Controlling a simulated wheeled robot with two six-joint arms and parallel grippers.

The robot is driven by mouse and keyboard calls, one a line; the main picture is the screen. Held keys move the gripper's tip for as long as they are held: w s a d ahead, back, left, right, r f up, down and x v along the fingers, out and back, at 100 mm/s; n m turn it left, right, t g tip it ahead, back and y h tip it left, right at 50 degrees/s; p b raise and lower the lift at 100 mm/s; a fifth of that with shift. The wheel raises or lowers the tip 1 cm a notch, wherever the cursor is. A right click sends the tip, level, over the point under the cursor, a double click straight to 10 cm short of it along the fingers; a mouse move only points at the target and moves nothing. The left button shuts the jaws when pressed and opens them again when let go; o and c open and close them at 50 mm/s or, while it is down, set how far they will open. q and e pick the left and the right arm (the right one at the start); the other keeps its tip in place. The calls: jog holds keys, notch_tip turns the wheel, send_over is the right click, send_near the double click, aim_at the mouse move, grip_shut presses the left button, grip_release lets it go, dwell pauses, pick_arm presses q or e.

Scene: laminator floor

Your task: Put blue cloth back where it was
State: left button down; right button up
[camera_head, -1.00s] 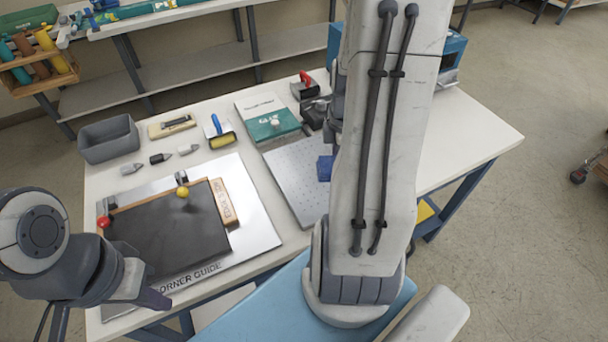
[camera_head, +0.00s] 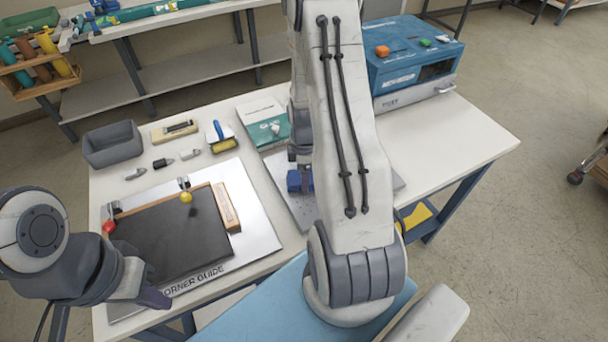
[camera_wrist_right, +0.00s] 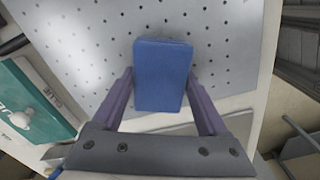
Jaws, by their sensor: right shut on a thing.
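The blue cloth (camera_wrist_right: 162,72) looks like a small folded block. In the right wrist view it sits between the two purple fingers of my right gripper (camera_wrist_right: 159,86), which is shut on it. Behind it lies a pale plate with rows of holes (camera_wrist_right: 85,40). In the head view the cloth (camera_head: 299,181) shows beside my right arm, over that plate (camera_head: 305,208); I cannot tell whether it touches the plate. My left gripper (camera_head: 152,297) is at the lower left by the table's front edge, away from the cloth; its finger gap is not clear.
A green-and-white booklet (camera_head: 262,122) lies behind the plate. A blue laminator (camera_head: 415,60) stands at the back right. A black mat on a metal corner guide (camera_head: 262,232) is at the left, with a grey bin (camera_head: 112,145) behind. The table's right side is clear.

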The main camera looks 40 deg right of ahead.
jog(key=shift+f, duration=0.15)
jog(key=o, duration=1.2)
notch_tip(320, 180, up, 12)
jog(key=b, duration=0.2)
jog(key=s+a+r+m, duration=0.1)
jog(key=s+a+r, duration=0.15)
jog(key=a, duration=0.75)
jog(key=s+a+r, duration=0.1)
jog(key=a+r, duration=0.3)
jog(key=a, duration=0.7)
jog(key=s+a+m, duration=0.1)
jog(key=s+a, duration=0.2)
jog(key=s, duration=0.1)
jog(key=s+a+r, duration=0.1)
jog(key=s+a, duration=0.2)
jog(key=s, duration=0.1)
jog(key=s+a+r+m+y, duration=0.1)
jog(key=s+a, duration=0.3)
jog(key=shift+s+m, duration=0.3)
jog(key=shift+s, duration=0.1)
